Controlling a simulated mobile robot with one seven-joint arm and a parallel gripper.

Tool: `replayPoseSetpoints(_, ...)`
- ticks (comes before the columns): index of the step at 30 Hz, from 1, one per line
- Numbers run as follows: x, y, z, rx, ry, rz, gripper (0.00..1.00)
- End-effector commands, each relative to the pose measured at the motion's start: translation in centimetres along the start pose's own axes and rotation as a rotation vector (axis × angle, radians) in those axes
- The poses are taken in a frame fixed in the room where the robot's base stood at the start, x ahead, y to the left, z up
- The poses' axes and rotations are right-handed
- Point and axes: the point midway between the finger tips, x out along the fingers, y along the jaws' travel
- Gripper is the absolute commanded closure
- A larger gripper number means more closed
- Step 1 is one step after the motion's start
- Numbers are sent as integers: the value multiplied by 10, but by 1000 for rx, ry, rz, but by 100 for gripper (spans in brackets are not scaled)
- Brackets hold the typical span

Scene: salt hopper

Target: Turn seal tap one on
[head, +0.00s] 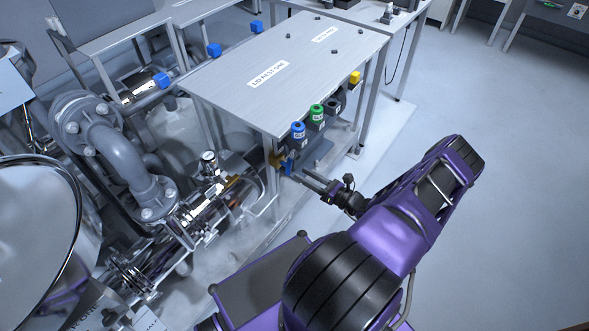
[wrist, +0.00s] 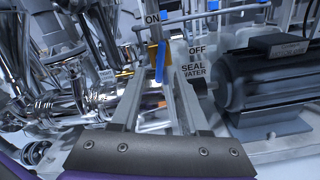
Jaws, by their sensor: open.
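The seal water tap has a brass body (head: 277,158) and a blue lever (head: 286,168), below the near corner of the steel table. In the wrist view the blue lever (wrist: 160,62) stands close to upright in the picture, with the brass part (wrist: 152,55) beside it. An ON label (wrist: 152,18) is above it, and an OFF label (wrist: 197,50) and a SEAL WATER label (wrist: 193,70) are to its right. My gripper (head: 300,177) is open, its fingertips (wrist: 157,76) close to the lever. I cannot tell whether they touch it.
The steel table (head: 225,85) overhangs the tap. Blue (head: 298,131) and green (head: 317,113) capped units line its edge. A pressure gauge (head: 208,157) and shiny pipework lie left. A dark motor (wrist: 270,90) is right of the fingers. Floor (head: 480,130) on the right is clear.

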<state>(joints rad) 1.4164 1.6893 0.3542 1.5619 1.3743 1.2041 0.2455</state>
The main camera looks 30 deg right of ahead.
Motion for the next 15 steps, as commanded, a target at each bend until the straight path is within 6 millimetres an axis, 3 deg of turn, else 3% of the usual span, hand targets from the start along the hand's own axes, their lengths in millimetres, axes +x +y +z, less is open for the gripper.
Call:
replayPoseSetpoints(6, 34, 0, 0, -1, 1, 2, 55)
replayPoseSetpoints(15, 47, 0, 0, 0, 1, 0, 55)
